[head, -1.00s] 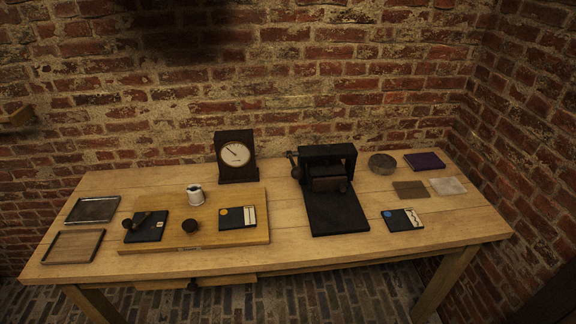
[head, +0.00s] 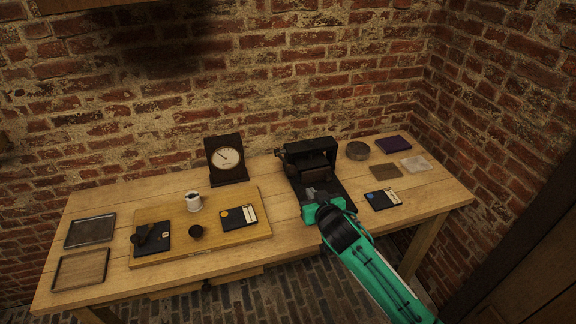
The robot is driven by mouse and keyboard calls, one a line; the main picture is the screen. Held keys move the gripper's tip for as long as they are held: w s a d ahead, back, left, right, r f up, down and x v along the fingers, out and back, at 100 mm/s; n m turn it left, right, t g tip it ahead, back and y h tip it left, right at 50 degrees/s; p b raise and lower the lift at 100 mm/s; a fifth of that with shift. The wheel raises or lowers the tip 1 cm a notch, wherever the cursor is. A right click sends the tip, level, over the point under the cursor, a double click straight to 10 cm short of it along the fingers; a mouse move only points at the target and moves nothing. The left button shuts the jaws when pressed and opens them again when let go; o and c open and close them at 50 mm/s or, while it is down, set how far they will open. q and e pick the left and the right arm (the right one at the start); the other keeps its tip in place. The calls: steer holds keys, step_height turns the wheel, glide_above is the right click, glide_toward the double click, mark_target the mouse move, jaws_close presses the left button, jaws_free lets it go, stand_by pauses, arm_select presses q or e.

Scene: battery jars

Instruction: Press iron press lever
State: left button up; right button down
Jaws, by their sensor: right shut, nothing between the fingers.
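The black iron press (head: 310,160) stands at the back of the table, right of the middle, with its dark base plate reaching toward the front. Its lever (head: 281,153) shows as a small dark piece at the frame's left side. My right gripper (head: 318,190) is over the base plate in front of the press frame. It is shut and empty. The green wrist and arm hide the front of the plate. Contact between the fingers and the press cannot be told. My left gripper is not in view.
A dial meter (head: 226,160) stands left of the press. A wooden board (head: 160,258) holds a white jar (head: 194,201), dark cards and small dark pieces. Two trays (head: 90,231) lie far left. A round tin (head: 357,151), a purple book (head: 393,144) and a card (head: 383,199) lie right.

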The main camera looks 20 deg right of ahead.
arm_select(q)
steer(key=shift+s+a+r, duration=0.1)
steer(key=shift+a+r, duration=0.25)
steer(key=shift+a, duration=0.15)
arm_select(e)
step_height(320, 180, up, 8)
steer(key=a+t, duration=0.1)
steer(key=shift+a, duration=0.4)
steer(key=shift+f, duration=0.15)
arm_select(q)
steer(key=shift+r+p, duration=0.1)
steer(key=shift+p, duration=0.2)
arm_select(e)
steer(key=shift+w, duration=0.15)
